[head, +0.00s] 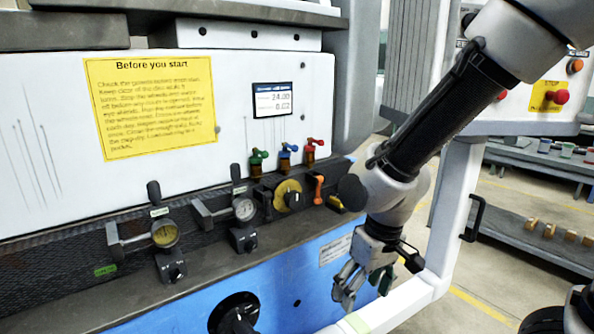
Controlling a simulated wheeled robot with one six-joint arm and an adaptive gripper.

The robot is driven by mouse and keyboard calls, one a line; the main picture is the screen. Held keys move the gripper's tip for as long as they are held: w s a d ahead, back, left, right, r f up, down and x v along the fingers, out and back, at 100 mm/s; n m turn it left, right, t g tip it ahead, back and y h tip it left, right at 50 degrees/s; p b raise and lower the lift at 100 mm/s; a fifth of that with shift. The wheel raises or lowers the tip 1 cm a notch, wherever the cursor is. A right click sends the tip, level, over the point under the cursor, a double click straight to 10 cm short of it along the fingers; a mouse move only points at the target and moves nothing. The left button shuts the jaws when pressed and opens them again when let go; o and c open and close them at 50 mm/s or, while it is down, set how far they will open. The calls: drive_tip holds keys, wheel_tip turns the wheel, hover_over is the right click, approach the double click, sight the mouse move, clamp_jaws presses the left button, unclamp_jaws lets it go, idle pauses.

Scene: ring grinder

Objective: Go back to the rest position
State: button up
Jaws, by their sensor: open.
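My gripper (362,288) is open and empty, pointing down at the lower middle right of the head view. It hangs in front of the grinder's blue lower panel (300,285), beside a white frame rail. My arm comes in from the upper right and hides part of the machine's right end. Whether the gripper touches the rail or panel cannot be told.
Green, blue and red valves (310,150) stand behind. A grey shelf (540,232) stands at right. Open floor (490,285) shows beyond the rail.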

drive_tip(key=s+d+r+m+t, duration=0.2)
drive_tip(key=s+d+r+m, duration=0.1)
drive_tip(key=d+r, duration=0.5)
drive_tip(key=s+d+r+m+t+h, duration=0.1)
drive_tip(key=s+d+r+m, duration=0.1)
drive_tip(key=d+r, duration=0.7)
drive_tip(key=d, duration=0.6)
drive_tip(key=shift+s+d+m+t+h, duration=0.3)
drive_tip(key=shift+s+m+t, duration=0.1)
idle(0.8)
